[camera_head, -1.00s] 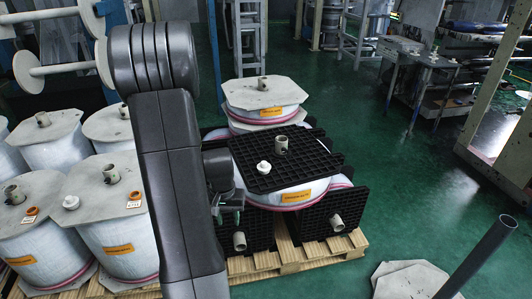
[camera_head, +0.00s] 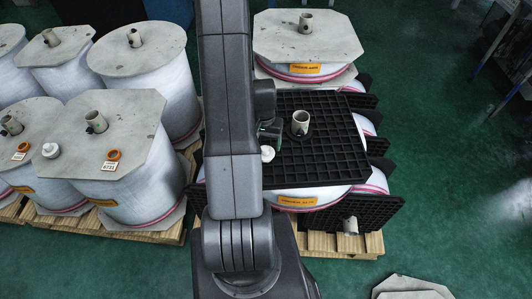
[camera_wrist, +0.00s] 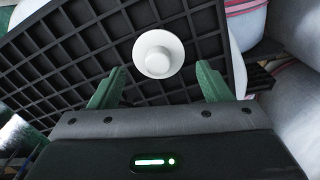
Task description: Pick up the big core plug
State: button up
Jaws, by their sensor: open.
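A white round core plug (camera_head: 267,153) with a raised knob lies on a black grid panel (camera_head: 318,165). In the wrist view the plug (camera_wrist: 158,54) shows just beyond and between my fingertips, apart from both. My gripper (camera_wrist: 161,78) is open and empty, its two green fingers spread over the grid panel (camera_wrist: 75,50). In the head view my gripper (camera_head: 270,134) is small and partly hidden behind my arm. Another white plug (camera_head: 51,150) lies on a film roll's end board at the left; I cannot tell which of the two is larger.
A core tube (camera_head: 300,122) stands up from the grid panel near the plug. A film roll with a grey board (camera_head: 275,40) stands behind. Several wrapped rolls on pallets fill the left, one carrying an orange ring (camera_head: 114,155). Green floor (camera_head: 440,170) is clear at right.

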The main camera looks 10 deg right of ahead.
aim_at(265, 149)
jog(key=shift+s+a+f, duration=0.1)
jog(key=shift+s+f, duration=0.15)
jog(key=shift+f, duration=0.4)
jog(key=shift+s+f+p, duration=0.1)
jog(key=shift+f+p, duration=0.45)
jog(key=shift+f, duration=1.5)
jog(key=c, duration=0.8)
